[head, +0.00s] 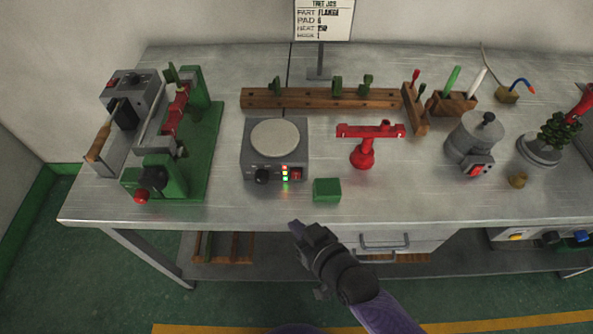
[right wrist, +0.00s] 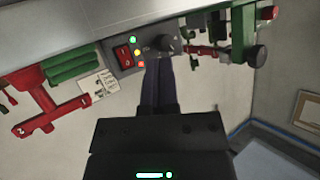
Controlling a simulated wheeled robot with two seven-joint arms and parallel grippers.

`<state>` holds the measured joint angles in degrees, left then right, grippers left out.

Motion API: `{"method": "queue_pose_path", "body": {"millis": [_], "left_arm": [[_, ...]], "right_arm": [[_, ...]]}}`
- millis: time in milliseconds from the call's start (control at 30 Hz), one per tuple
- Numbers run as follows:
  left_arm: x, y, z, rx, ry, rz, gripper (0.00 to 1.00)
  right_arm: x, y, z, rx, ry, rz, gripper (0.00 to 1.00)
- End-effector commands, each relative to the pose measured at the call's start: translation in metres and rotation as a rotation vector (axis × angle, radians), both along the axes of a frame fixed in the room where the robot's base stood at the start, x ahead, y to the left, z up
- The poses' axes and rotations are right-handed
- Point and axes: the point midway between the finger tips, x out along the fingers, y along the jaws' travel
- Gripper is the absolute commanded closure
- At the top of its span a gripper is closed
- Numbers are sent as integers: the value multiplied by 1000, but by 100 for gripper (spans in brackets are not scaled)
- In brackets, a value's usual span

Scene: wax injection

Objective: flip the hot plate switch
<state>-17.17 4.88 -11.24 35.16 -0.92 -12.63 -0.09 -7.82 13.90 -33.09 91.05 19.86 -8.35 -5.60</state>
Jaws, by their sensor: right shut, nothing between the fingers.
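The hot plate (head: 246,160) is a grey box with a round pale top (head: 274,138), standing left of the middle of the bench. Its front panel has a black knob (head: 262,176), small lit lights (head: 285,173) and a red switch (head: 297,174). The right wrist view also shows the red switch (right wrist: 123,57) and the knob (right wrist: 163,43). My right gripper (head: 295,226) is shut and empty, in front of the bench edge and below the panel in the head view. In the right wrist view its fingers (right wrist: 158,62) point toward the panel, between switch and knob. My left gripper is not in view.
A green block (head: 326,190) sits on the bench just right of the hot plate's front. A red stand (head: 364,150) is farther right. A green-based machine (head: 205,150) stands to the left. A wooden rack (head: 310,99) lies behind. The bench front edge (head: 230,221) is clear.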

Motion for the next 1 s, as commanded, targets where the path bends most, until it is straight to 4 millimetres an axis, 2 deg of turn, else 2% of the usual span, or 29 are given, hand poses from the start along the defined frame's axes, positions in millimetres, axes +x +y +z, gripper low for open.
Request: {"method": "queue_pose_path", "body": {"millis": [167, 600, 800, 1000], "left_arm": [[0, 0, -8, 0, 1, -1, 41], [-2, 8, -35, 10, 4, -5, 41], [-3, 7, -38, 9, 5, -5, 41], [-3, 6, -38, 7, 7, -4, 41]], "right_arm": [[15, 0, 0, 1, -2, -1, 100], [75, 0, 7, -1, -1, -1, 100], [86, 0, 10, -1, 1, -1, 100], [87, 0, 11, 0, 1, -1, 100]]}}
